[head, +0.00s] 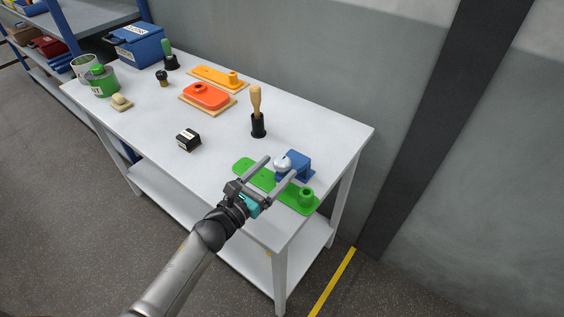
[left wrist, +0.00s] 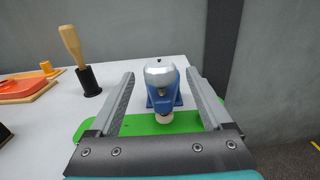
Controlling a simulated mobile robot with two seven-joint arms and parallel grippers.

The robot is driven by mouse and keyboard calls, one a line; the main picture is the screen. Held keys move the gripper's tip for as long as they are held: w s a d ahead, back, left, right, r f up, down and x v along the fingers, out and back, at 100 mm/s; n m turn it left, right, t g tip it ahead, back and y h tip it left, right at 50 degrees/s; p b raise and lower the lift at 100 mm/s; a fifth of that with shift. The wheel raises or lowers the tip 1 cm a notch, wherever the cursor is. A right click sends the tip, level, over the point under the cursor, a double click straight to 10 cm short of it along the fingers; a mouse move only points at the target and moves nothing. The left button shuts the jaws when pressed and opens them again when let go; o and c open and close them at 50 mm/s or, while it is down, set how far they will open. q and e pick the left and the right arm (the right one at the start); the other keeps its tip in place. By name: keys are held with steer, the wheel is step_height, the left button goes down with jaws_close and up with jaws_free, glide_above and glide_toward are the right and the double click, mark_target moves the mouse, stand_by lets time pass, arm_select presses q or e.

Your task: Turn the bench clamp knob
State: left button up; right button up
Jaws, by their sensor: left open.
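The blue bench clamp (head: 300,167) stands near the right end of the table, with a rounded silver-white knob (head: 282,164) on its near side. In the left wrist view, the silver part (left wrist: 159,73) shows on top of the blue body (left wrist: 161,98), with a pale round end below it. My left gripper (head: 281,165) is open. Its two fingers point at the clamp, one on each side of the knob in the picture. In the left wrist view, gaps show between the knob and both fingers (left wrist: 160,72). My right gripper is not in view.
A green plate (head: 244,166) with a raised boss lies below my gripper, in front of the clamp. A wooden-handled tool in a black holder (head: 258,127) stands behind. A black box (head: 188,139) lies to the left. The white table (head: 215,172) is clear between them.

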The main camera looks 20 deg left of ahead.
mark_target(282, 164)
arm_select(q)
steer(key=shift+x, duration=1.55)
jaws_close()
